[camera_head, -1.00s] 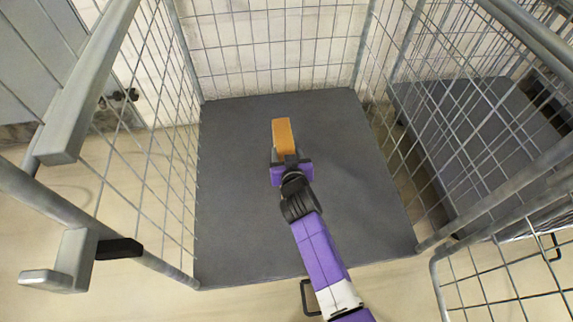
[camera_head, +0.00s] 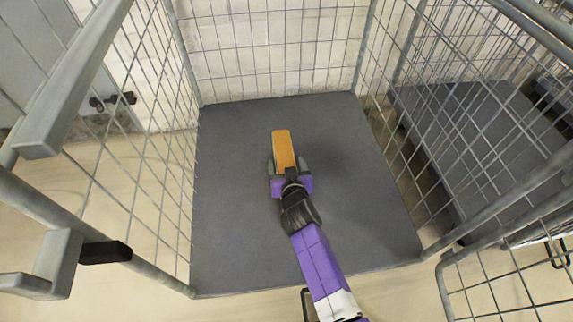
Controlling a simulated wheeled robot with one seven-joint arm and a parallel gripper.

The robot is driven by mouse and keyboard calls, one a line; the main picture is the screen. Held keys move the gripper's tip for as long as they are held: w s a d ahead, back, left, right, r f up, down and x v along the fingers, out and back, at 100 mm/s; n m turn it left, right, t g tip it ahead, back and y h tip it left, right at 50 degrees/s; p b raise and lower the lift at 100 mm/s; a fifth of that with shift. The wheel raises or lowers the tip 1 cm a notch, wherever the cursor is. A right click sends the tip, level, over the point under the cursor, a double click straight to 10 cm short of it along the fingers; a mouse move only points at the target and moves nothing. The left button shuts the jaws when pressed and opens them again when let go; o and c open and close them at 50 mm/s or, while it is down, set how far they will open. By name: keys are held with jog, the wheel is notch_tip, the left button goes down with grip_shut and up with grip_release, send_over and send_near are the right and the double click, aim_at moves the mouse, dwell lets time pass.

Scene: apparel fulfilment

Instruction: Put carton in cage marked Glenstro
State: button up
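The orange-brown carton (camera_head: 284,148) is in the middle of the cage, over its dark grey base (camera_head: 240,230). It looks to rest on the base, though contact underneath is hidden. My gripper (camera_head: 287,165) is at the carton's near end, with one grey finger on each side of it. The fingers look spread apart, and the carton's near end lies between them. The cage has wire mesh walls (camera_head: 270,45) at the back and sides. No Glenstro marking is visible in this view.
A second mesh cage (camera_head: 470,130) with a grey base stands close on the right. A grey tubular rail (camera_head: 85,75) runs along the left. The base around the carton is bare. Pale floor shows outside the cage.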

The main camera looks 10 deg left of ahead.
jog(key=shift+r, duration=0.1)
jog(key=shift+r+p, duration=0.15)
jog(key=shift+p, duration=0.15)
jog(key=p+v, duration=0.5)
jog(key=v, duration=0.7)
jog(key=shift+s+d+f, duration=0.1)
jog(key=shift+f, duration=0.15)
jog(key=s+d+r, duration=0.1)
jog(key=s+d, duration=1.5)
jog(key=s, duration=0.4)
jog(key=s+d+r+m+t+h, duration=0.1)
jog(key=s+d+r, duration=0.3)
jog(key=s+r, duration=0.4)
jog(key=s+d+r+m+t+h, duration=0.1)
jog(key=s+d+r+m+h, duration=0.1)
jog(key=s+r, duration=0.7)
notch_tip(320, 180, up, 3)
jog(key=shift+d+r+h, duration=0.15)
jog(key=shift+d+h, duration=0.15)
jog(key=shift+d, duration=0.6)
